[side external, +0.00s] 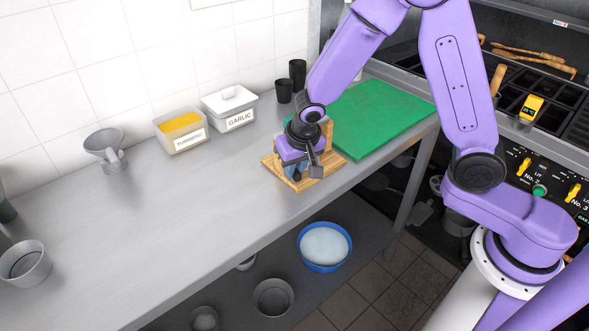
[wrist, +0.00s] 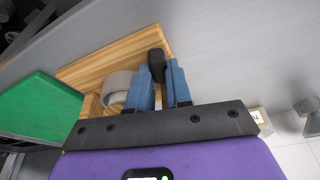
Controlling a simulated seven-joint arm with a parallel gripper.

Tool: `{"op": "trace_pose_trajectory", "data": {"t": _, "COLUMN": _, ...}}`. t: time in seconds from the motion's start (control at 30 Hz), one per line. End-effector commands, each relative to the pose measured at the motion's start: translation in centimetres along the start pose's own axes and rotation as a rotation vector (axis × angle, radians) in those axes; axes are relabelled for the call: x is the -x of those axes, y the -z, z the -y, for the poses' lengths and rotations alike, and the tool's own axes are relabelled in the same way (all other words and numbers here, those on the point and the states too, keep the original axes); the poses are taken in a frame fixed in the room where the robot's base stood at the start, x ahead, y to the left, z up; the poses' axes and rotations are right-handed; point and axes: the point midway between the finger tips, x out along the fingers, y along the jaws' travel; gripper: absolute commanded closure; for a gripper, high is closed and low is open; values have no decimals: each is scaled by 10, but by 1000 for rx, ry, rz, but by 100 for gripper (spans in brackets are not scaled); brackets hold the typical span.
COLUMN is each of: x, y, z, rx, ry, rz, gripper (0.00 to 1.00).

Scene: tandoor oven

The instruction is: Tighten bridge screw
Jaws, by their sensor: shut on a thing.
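A wooden board (wrist: 105,72) sits on the steel counter under my gripper (wrist: 163,84); it also shows in the side view (side external: 275,172). A grey rounded part (wrist: 117,86) and paler wooden pieces stand on the board beside my fingers. My gripper's blue fingers are closed around a dark knob-like part (wrist: 156,62), which shows between and just beyond the fingertips. I cannot tell for sure whether it is the bridge screw's head. In the side view my gripper (side external: 296,177) is low over the board and hides most of the fixture.
A green cutting board (side external: 375,117) lies right of the wooden board. Garlic (side external: 230,107) and turmeric (side external: 181,130) containers, dark cups (side external: 297,73) and a grey funnel-like vessel (side external: 105,148) stand along the wall. The counter's left middle is clear. A blue bowl (side external: 324,247) stands below.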

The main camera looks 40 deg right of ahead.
Motion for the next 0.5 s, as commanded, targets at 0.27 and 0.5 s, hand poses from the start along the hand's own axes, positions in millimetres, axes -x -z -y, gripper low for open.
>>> {"op": "trace_pose_trajectory", "data": {"t": 0.27, "x": 0, "y": 0, "z": 0, "rx": 3, "ry": 0, "rz": 1, "gripper": 57}}
{"op": "trace_pose_trajectory", "data": {"t": 0.5, "x": 14, "y": 5, "z": 0, "rx": 1, "ry": 3, "rz": -4, "gripper": 57}}
